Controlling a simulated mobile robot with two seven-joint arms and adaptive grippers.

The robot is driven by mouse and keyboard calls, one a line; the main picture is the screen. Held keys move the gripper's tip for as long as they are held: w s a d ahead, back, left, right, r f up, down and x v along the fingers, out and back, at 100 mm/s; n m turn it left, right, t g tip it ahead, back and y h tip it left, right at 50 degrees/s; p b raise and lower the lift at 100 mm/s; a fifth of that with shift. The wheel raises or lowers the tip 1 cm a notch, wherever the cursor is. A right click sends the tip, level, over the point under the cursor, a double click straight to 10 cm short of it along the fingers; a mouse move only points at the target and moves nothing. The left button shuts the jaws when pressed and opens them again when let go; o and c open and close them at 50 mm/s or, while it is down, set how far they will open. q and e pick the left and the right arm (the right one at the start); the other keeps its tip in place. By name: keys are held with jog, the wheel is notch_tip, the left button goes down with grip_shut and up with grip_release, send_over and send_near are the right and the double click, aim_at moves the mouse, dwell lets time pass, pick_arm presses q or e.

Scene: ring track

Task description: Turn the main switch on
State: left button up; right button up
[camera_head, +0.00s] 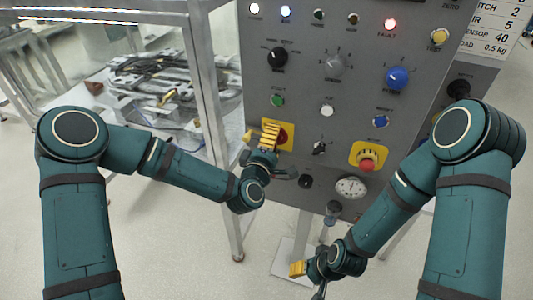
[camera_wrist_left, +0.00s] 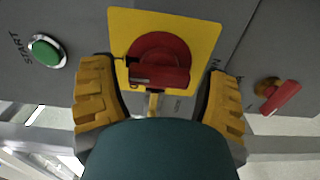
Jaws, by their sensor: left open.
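The main switch shows in the left wrist view as a red rotary handle (camera_wrist_left: 160,72) on a yellow plate (camera_wrist_left: 200,35). Its bar lies roughly crosswise in that picture. In the head view its yellow plate and red knob (camera_head: 283,134) are partly hidden by my left gripper (camera_head: 262,136). The left gripper is open in the wrist view (camera_wrist_left: 160,92), with one ribbed yellow finger on each side of the handle. I see no clear contact with it. My right gripper (camera_head: 299,268) hangs low below the panel, away from the switch; its opening is unclear.
The grey panel carries a green start button (camera_head: 278,100), a blue knob (camera_head: 397,78), a red emergency stop (camera_head: 367,164) and a gauge (camera_head: 351,187). A second red handle (camera_wrist_left: 280,96) sits right of the switch in the wrist view. A metal frame post (camera_head: 215,120) stands left.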

pick_arm(q)
jog(key=v, duration=1.1)
jog(key=shift+s, duration=0.1)
jog(key=s+f+m+g, duration=0.2)
jog(key=f+m+g, duration=0.2)
jog(key=f, duration=0.4)
jog(key=s+f+m+g, duration=0.3)
jog(key=f+g, duration=0.1)
jog(key=f, duration=0.4)
jog(key=s+a+f+m+g+y, duration=0.1)
jog(key=s+a+f+m+g, duration=0.4)
jog(key=s+f, duration=0.4)
jog(key=s+a+g, duration=0.1)
jog(key=g, duration=0.1)
jog(key=shift+a+f+m+g+y, duration=0.15)
jog(key=shift+a+m+g+y, duration=0.15)
jog(key=shift+y, duration=0.1)
